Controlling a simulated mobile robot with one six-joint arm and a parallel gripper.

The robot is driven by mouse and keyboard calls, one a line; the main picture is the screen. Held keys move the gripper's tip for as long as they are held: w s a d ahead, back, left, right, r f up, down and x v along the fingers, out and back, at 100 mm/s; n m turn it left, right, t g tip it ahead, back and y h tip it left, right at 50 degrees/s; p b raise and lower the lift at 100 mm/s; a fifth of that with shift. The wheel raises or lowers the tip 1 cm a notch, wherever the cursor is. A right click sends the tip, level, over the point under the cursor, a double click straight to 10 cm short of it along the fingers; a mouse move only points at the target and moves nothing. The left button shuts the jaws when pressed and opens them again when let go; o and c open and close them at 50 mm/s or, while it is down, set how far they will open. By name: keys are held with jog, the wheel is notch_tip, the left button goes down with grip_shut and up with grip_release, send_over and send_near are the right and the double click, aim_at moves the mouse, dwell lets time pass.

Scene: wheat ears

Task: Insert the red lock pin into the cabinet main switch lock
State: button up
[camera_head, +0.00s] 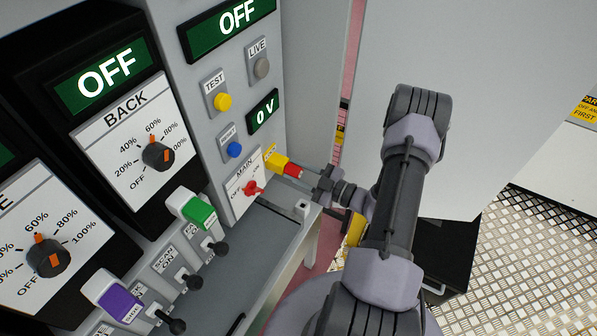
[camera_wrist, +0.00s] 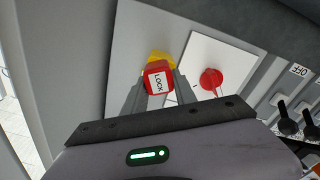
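The red lock pin (camera_wrist: 158,79), marked LOCK, is between the two fingers of my gripper (camera_wrist: 158,88), which look shut on its sides. In the head view, the red pin (camera_head: 293,171) is at the near end of the yellow lock (camera_head: 279,162), in line with it. The yellow lock (camera_wrist: 160,57) also shows just behind the pin in the wrist view. I cannot tell how deep the pin sits in it. The red main switch knob (camera_head: 253,188) is on the white MAIN plate beside the lock. My gripper (camera_head: 305,177) reaches in from the right.
A blue button (camera_head: 235,149) and a yellow TEST button (camera_head: 222,101) are above the main switch. Black levers (camera_head: 219,248) and a green block (camera_head: 201,213) stand at the lower left. A grey ledge (camera_head: 262,237) lies under the switch. A pale panel (camera_head: 480,90) stands behind my arm.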

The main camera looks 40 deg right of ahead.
jog(key=o, duration=0.4)
jog(key=shift+s, duration=0.1)
